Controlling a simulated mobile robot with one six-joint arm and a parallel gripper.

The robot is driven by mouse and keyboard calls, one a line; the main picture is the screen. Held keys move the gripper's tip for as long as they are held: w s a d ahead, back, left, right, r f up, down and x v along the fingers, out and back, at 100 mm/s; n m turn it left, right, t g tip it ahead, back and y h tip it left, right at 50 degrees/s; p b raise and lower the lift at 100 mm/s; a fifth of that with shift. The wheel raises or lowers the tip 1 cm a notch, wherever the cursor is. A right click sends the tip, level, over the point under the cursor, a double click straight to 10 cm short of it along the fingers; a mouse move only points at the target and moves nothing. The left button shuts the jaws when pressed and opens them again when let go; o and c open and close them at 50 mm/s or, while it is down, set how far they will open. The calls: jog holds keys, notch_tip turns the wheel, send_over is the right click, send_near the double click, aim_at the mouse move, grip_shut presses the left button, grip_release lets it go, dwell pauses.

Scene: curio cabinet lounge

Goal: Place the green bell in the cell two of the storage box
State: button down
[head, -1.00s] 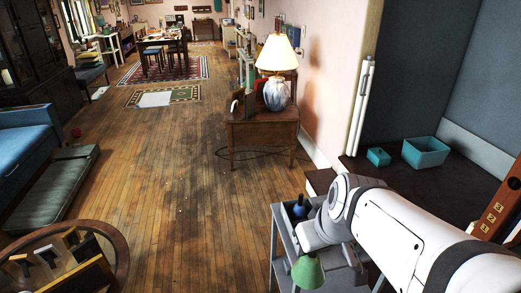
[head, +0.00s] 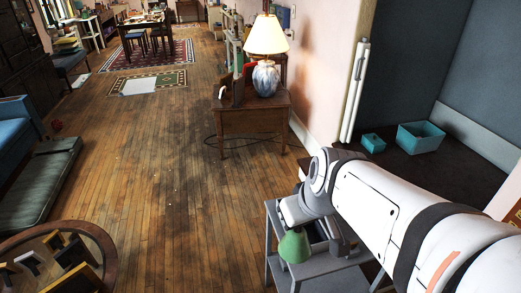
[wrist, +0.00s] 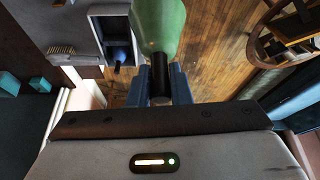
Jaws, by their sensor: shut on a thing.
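The green bell (head: 295,246) hangs mouth down below my arm in the head view, above the grey cart. In the wrist view the green bell (wrist: 158,25) is at the top centre. My gripper (wrist: 161,82) is shut on its dark handle. A sliver of brown wood (head: 514,214) at the right edge of the head view seems to be the numbered storage box; its cells and numbers are out of view.
A grey cart (head: 283,273) stands under my arm. A blue object (wrist: 122,54) sits in a grey compartment in the wrist view. Teal bins (head: 420,137) stand on a dark surface at right. A lamp table (head: 250,125) is ahead.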

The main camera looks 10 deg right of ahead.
jog(key=w+d+f+m+h+b, duration=0.1)
jog(key=w+d+f+b, duration=0.5)
jog(key=w+f+b, duration=0.15)
jog(key=w+d+f+m+b, duration=0.2)
jog(key=w+d+f+b, duration=0.45)
jog(key=w, duration=0.25)
notch_tip(320, 180, down, 11)
jog(key=b, duration=0.2)
jog(key=shift+w, duration=0.3)
jog(key=shift+a, duration=0.1)
jog(key=shift+f+b, duration=0.2)
jog(key=shift+b, duration=0.1)
jog(key=c, duration=1.3)
grip_release()
jog(key=shift+r, duration=0.1)
